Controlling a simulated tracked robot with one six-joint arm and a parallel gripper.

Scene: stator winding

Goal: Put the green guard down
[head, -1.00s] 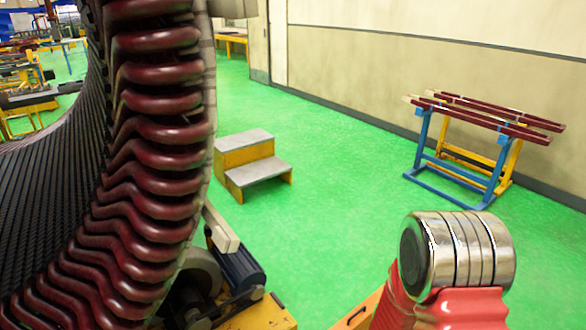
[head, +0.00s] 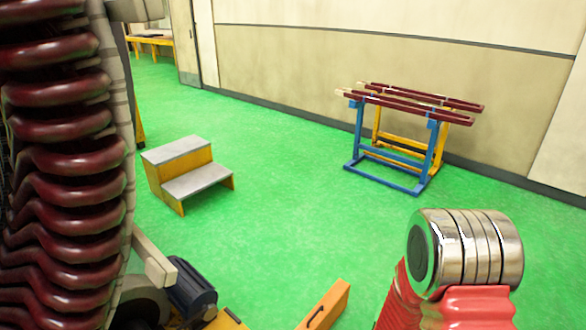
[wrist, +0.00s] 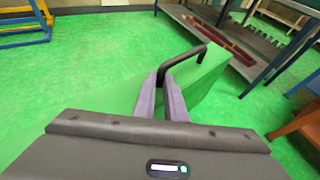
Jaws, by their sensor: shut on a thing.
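The green guard (wrist: 206,84) shows in the wrist view, close in front of my gripper, nearly the same colour as the floor, so its outline is hard to follow. It has a black bar handle (wrist: 180,60) on top. My gripper (wrist: 171,88) is shut on the near end of this handle. I cannot tell from the view how far the guard is from the floor. In the head view neither my gripper nor the green guard shows.
The stator (head: 60,180) with red coils stands at left in the head view. Grey-topped steps (head: 180,168) and a trestle with dark red bars (head: 410,135) stand beyond. An orange block with a handle (head: 325,303) is near. Green floor (head: 290,200) between is clear.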

